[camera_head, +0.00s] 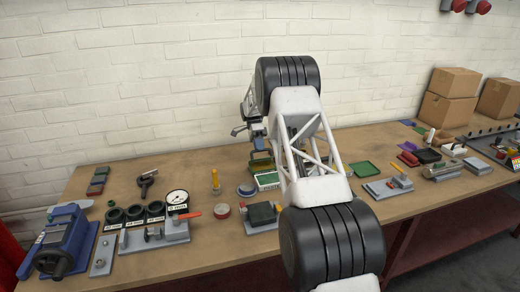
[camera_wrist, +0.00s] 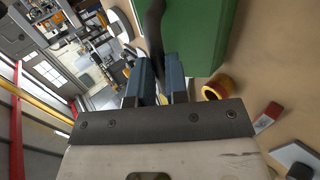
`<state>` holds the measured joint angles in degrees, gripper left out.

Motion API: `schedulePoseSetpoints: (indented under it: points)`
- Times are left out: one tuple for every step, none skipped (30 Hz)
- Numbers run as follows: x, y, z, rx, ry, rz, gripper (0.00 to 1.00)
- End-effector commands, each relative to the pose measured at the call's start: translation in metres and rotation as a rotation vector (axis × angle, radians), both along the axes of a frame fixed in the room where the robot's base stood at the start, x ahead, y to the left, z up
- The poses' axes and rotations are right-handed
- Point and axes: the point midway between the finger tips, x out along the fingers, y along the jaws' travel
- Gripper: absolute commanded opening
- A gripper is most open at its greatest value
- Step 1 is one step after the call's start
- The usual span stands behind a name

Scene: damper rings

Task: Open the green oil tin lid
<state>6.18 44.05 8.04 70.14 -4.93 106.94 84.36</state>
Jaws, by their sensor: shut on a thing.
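A large green box-like body, which looks like the green oil tin (camera_wrist: 205,35), fills the upper middle of the wrist view, just right of my fingers. My gripper (camera_wrist: 159,70) has its two blue fingers close together on a dark, curved, narrow piece (camera_wrist: 155,30) beside the green body. This piece may be part of the lid; I cannot tell. In the head view my arm hides most of the spot; a green tin-like thing (camera_head: 262,161) shows just below my gripper (camera_head: 258,144). How far the lid is open is not clear.
A red and yellow round thing (camera_wrist: 216,87) lies near the tin in the wrist view. In the head view, a green tray (camera_head: 363,169) stands to the right, and a gauge fixture (camera_head: 177,200) and blue vise (camera_head: 65,240) to the left.

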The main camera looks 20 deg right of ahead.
Motion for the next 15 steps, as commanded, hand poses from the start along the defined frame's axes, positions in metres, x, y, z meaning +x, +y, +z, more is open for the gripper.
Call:
schedulePoseSetpoints:
  points:
    - [0.0012, 0.0008, 0.0, 0.001, 0.01, 0.001, 0.0]
    - [0.0015, 0.0008, -0.0001, 0.0, 0.015, 0.001, 0.0]
    - [0.0018, 0.0008, -0.0001, 0.001, 0.021, 0.001, 0.0]
    - [0.002, 0.0008, 0.0, 0.001, 0.025, 0.001, 0.0]
    - [0.0021, 0.0008, 0.0, 0.001, 0.028, 0.001, 0.0]
    - [0.0023, 0.0008, 0.0001, 0.0, 0.03, 0.001, 0.0]
    - [0.0023, 0.0008, 0.0, 0.0, 0.031, 0.001, 0.0]
    - [0.0023, 0.0008, 0.0, 0.0, 0.031, 0.001, 0.0]
    - [0.0023, 0.0008, 0.0, 0.0, 0.031, 0.001, 0.0]
    - [0.0023, 0.0008, 0.0, 0.0, 0.031, 0.001, 0.0]
    - [0.0023, 0.0008, 0.0, 0.0, 0.031, 0.001, 0.0]
    - [0.0023, 0.0008, 0.0, 0.0, 0.031, 0.001, 0.0]
    - [0.0023, 0.0008, 0.0, 0.001, 0.031, 0.001, 0.0]
    - [0.0023, 0.0008, 0.0, 0.001, 0.031, 0.001, 0.0]
    - [0.0023, 0.0008, 0.0, 0.001, 0.031, 0.001, 0.0]
